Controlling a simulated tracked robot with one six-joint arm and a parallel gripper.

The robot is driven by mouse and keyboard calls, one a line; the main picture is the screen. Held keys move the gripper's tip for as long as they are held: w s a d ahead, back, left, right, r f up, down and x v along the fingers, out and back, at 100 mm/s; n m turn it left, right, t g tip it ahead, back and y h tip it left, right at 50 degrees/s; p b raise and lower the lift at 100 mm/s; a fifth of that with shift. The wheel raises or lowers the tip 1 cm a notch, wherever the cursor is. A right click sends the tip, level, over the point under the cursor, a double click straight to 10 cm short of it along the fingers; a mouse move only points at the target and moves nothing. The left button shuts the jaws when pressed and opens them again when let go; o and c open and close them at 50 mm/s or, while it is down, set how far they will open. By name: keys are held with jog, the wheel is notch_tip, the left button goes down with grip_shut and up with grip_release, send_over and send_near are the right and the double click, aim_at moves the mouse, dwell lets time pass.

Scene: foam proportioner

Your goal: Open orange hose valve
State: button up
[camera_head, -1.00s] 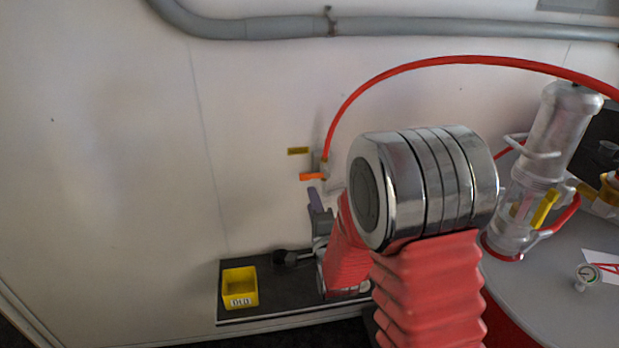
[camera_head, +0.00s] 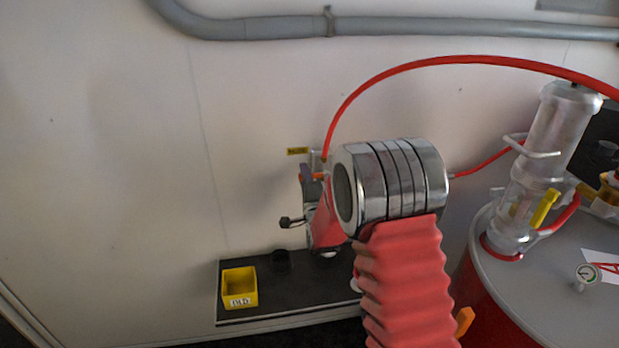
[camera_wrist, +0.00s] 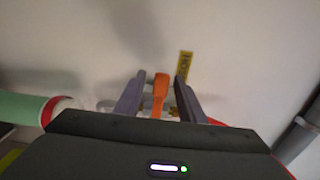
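The orange valve handle (camera_head: 319,177) sits on the wall at the lower end of the red hose (camera_head: 345,103), partly hidden by my arm in the head view. In the wrist view the orange handle (camera_wrist: 160,90) lies between the two grey fingers of my gripper (camera_wrist: 160,93). The fingers are apart, with a gap on each side of the handle. In the head view my gripper (camera_head: 306,180) is up at the valve, mostly side-on. The yellow label (camera_head: 297,151) is just above left of the valve; it also shows in the wrist view (camera_wrist: 185,65).
A yellow bin (camera_head: 239,288) stands on a black shelf (camera_head: 310,290) below. A red drum with a grey top (camera_head: 540,285) carries a clear cylinder (camera_head: 540,150) and a gauge (camera_head: 587,275) at right. A grey pipe (camera_head: 420,27) runs along the upper wall.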

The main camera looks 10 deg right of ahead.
jog(key=shift+w, duration=0.2)
jog(key=shift+c, duration=0.5)
grip_shut()
jog(key=shift+d+f, duration=0.1)
jog(key=shift+d, duration=0.55)
jog(key=shift+a, duration=0.45)
